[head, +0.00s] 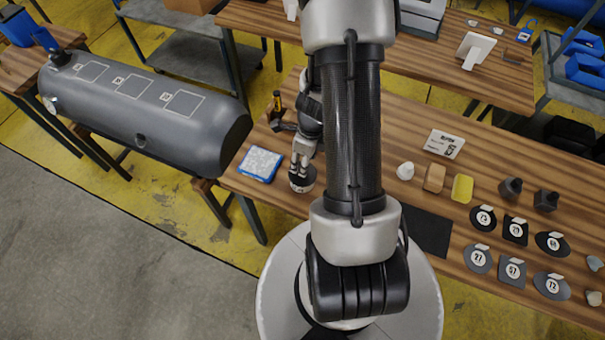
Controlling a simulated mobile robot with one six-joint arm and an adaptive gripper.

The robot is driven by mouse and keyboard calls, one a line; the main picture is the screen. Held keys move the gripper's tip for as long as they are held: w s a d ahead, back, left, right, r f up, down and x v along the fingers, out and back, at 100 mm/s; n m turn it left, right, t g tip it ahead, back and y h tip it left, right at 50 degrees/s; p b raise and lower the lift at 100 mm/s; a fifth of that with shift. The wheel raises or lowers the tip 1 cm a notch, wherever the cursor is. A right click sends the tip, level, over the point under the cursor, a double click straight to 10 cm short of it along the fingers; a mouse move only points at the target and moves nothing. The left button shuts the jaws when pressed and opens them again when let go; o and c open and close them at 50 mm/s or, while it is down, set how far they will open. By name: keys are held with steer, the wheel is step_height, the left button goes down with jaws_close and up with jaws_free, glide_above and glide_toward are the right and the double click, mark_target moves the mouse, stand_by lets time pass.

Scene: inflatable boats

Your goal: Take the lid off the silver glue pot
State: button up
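A small round pot (302,184), silver-grey on its side with a darker top, stands on the wooden table near its front left edge. It appears to be the silver glue pot. My gripper (298,172) points down right over the pot, with its fingertips at the top. I cannot tell whether the fingers touch the lid or are closed on it. The lid cannot be clearly made out as a separate part, and my arm hides the table just to the right.
A blue-edged tray (260,164) lies left of the pot. A grey inflatable tube (140,105) rests at left. Numbered dark patches (515,230), a yellow block (462,189) and a dark mat (428,232) lie right of my arm.

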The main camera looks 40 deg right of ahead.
step_height(320, 180, down, 5)
steer(key=b, duration=0.3)
steer(key=shift+w+r, duration=0.1)
steer(key=shift+r, duration=0.1)
steer(key=c, duration=1)
